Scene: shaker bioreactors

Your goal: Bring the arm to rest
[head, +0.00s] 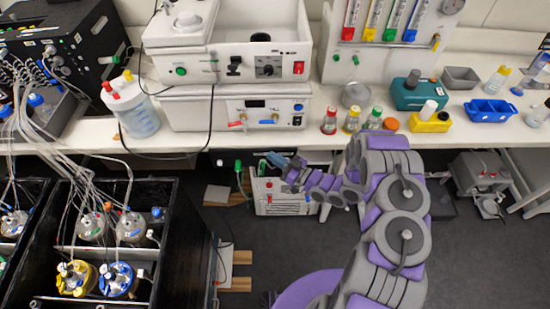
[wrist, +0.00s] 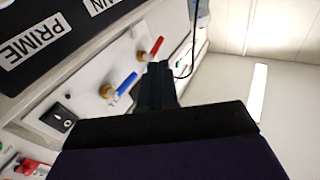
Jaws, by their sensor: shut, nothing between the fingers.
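My arm (head: 395,215), purple and grey, rises from the lower right of the head view and bends left. Its forearm reaches out in front of the bench's front edge. My gripper (head: 276,160) is at the end, pointing left, in free air in front of a floor-standing unit. In the wrist view my gripper (wrist: 157,84) shows as dark fingers held together, with nothing between them. The fingers appear in front of a white panel with a red-handled valve (wrist: 156,46) and a blue-handled valve (wrist: 126,84). No contact with anything is visible.
The white bench (head: 210,140) carries a white device (head: 240,107), small coloured-cap bottles (head: 351,120) and a blue rack (head: 490,111). A black crate (head: 170,245) with vessels and tubing stands lower left. A white unit (head: 285,197) is under the bench.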

